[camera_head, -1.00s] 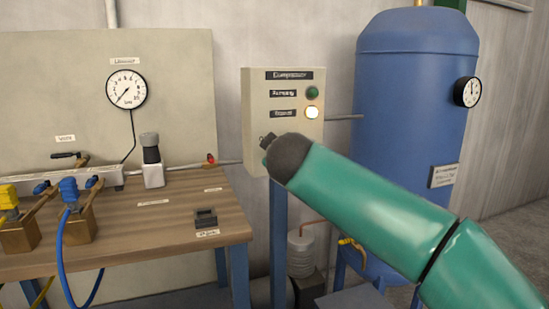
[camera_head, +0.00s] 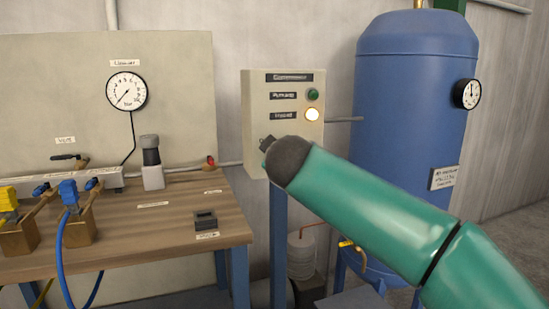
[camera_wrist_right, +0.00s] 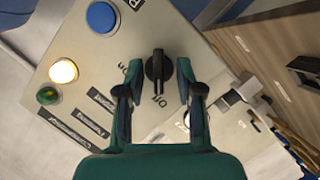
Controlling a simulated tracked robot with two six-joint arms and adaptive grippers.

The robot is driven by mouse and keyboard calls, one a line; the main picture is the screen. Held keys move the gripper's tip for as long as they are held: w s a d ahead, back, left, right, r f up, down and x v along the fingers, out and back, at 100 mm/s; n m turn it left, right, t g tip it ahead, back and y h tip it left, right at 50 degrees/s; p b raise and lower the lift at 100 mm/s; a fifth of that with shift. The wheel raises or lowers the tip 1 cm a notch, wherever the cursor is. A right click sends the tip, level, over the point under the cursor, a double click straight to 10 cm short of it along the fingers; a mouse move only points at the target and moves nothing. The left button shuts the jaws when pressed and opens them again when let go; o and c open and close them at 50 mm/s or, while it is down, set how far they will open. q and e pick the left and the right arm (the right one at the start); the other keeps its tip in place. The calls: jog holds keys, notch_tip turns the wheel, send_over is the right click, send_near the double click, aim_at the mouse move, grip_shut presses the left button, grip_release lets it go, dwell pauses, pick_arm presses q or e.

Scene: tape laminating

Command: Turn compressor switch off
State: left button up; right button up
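The compressor control box (camera_head: 258,110) is a beige panel on a post in the head view. Its lower lamp (camera_head: 312,114) glows warm white, and the green lamp (camera_head: 313,94) above it looks dark. In the right wrist view, the black rotary switch (camera_wrist_right: 158,76) sits on the panel, with partly readable lettering beside it. My right gripper (camera_wrist_right: 158,95) is open, one finger on each side of the switch, with gaps visible on both sides. In the head view my right arm covers the switch and the gripper's fingers are mostly hidden. My left gripper is not in view.
A blue button (camera_wrist_right: 102,17) is on the same panel. The blue tank (camera_head: 415,110) stands right of the box. A wooden bench (camera_head: 150,225) with valves, a regulator (camera_head: 151,162) and hoses is on the left. A gauge (camera_head: 126,91) hangs on the backboard.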

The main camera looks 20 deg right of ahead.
jog(key=v, duration=1.2)
jog(key=shift+w, duration=0.1)
